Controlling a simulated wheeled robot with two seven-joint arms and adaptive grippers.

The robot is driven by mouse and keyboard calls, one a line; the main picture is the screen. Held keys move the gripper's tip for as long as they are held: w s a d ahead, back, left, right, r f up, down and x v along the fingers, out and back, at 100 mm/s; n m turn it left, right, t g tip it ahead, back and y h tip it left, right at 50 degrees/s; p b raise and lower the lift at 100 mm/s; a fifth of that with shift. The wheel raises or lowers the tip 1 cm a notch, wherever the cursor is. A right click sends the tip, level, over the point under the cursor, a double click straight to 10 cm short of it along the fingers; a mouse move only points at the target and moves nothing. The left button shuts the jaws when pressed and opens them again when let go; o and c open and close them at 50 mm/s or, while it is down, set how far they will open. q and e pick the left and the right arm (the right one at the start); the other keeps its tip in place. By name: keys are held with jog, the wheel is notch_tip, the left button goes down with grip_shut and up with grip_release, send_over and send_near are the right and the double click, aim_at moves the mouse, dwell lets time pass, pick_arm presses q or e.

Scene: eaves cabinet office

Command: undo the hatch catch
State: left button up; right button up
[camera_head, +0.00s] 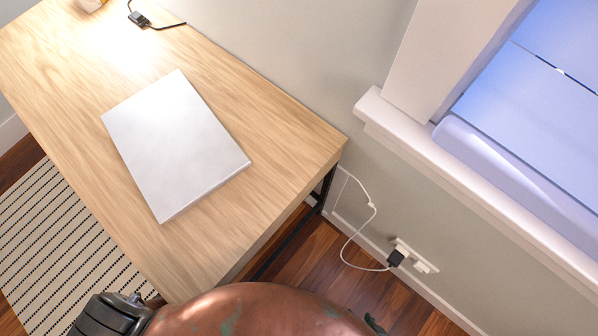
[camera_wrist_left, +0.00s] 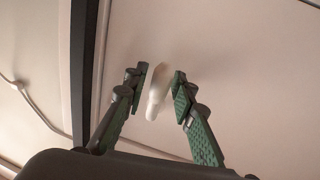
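In the left wrist view a small white, elongated piece, which looks like the catch (camera_wrist_left: 157,92), stands against a pale flat panel (camera_wrist_left: 235,50), probably the hatch. My left gripper (camera_wrist_left: 160,78) has its two green-padded fingers apart, one on each side of the white piece. A gap shows on the right; whether the left finger touches it I cannot tell. The head view shows neither catch nor hatch. There, only a small dark tip, probably of my right gripper (camera_head: 375,323), shows at the bottom edge behind my copper-coloured arm; its fingers are mostly hidden.
A wooden desk (camera_head: 270,160) carries a flat silver-white slab (camera_head: 175,145) and a black cable connector (camera_head: 139,18). A white cable runs to a wall socket (camera_head: 415,258). A window sill (camera_head: 455,175) juts out at right. A dark upright strip (camera_wrist_left: 85,65) borders the panel.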

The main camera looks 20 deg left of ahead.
pick_arm(q)
grip_shut()
dwell(0.5)
